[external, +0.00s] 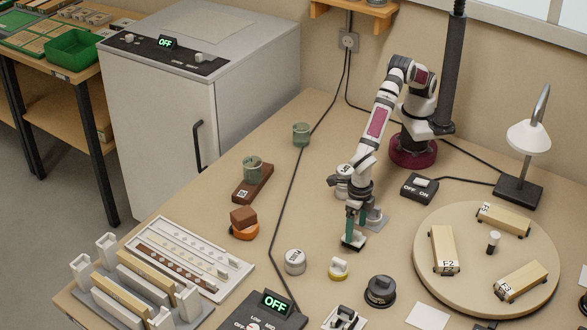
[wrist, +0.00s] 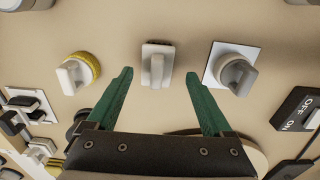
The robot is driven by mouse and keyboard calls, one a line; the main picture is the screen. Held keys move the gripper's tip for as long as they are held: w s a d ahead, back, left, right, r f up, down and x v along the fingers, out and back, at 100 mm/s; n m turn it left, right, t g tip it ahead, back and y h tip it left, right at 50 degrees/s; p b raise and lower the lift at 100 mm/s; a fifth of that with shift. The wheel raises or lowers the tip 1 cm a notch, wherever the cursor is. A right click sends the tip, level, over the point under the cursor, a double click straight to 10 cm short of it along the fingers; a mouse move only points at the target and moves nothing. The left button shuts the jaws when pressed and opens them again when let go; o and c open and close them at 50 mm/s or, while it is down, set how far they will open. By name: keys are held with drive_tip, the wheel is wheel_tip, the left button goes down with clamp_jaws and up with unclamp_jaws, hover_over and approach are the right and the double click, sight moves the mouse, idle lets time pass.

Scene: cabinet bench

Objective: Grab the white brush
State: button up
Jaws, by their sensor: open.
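My gripper (external: 355,227) points down over the bench with its green fingers apart; the gap between them is empty in the wrist view (wrist: 158,80). A small block with a pale upright handle (wrist: 157,66) lies ahead of and between the fingertips, apart from them. It looks like the white brush, though its bristles cannot be made out. In the external view the block (external: 353,243) shows just below the fingers, partly hidden by them.
A yellow round piece with a pale handle (wrist: 77,73) lies left of the block. A knob on a white square plate (wrist: 232,69) lies to its right. An ON/OFF switch box (external: 419,187), a round turntable (external: 430,280) and a black knobbed disc (external: 380,291) stand nearby.

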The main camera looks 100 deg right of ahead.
sight(355, 231)
drive_tip(key=f, duration=0.4)
drive_tip(key=shift+w+a, duration=0.15)
drive_tip(key=shift+w, duration=0.05)
clamp_jaws()
